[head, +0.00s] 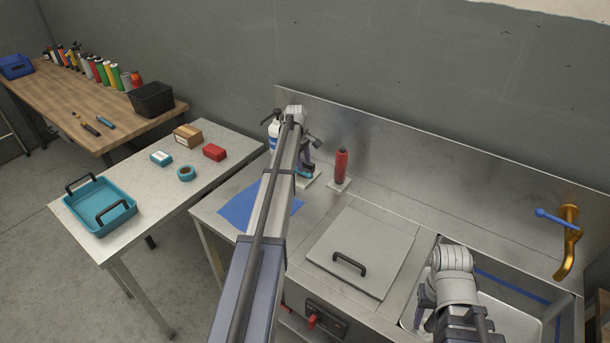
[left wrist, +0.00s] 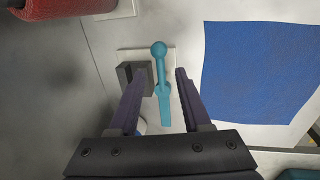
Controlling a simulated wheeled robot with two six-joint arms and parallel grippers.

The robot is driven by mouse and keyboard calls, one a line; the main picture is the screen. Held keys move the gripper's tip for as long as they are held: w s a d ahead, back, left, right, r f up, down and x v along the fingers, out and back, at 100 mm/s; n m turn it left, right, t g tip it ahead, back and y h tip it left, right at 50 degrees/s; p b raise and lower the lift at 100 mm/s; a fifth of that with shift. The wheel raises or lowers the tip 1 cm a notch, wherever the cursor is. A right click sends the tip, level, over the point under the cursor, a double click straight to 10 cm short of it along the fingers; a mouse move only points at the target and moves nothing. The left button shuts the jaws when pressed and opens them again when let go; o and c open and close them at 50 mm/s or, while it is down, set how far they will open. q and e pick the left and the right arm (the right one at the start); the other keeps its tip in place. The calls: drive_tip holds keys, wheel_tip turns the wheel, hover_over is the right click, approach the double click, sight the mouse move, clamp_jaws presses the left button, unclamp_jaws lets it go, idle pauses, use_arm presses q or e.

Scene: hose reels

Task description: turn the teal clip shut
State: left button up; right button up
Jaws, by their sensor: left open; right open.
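The teal clip (left wrist: 160,52) is a slim lever with a round knob, on a pale plate beside a dark block (left wrist: 126,75). Its teal also shows low by my left gripper in the head view (head: 307,174). My left gripper (left wrist: 162,74) is open, with one finger on each side of the lever and a gap to the right finger; whether the left finger touches it I cannot tell. In the head view my left arm partly hides the clip. My right gripper (head: 422,305) is open and empty over the sink, partly hidden by its own wrist.
A red cylinder (head: 342,165) stands on a pale base right of the clip. A blue mat (head: 239,208) lies to the left and a white bottle (head: 273,132) stands behind. A lidded panel (head: 362,240) and an orange tap (head: 568,250) are further right.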

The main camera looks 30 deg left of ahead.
sight(305, 174)
use_arm(q)
drive_tip(key=f+b, duration=0.2)
drive_tip(key=w+f+b, duration=0.1)
drive_tip(key=f, duration=0.1)
drive_tip(key=shift+f+b, duration=0.35)
use_arm(e)
wheel_tip(305, 174, down, 5)
drive_tip(key=shift+r, duration=0.15)
use_arm(q)
drive_tip(key=shift+r, duration=0.1)
use_arm(e)
drive_tip(key=shift+r, duration=0.1)
use_arm(q)
clamp_jaws()
drive_tip(key=shift+d, duration=0.1)
idle(0.5)
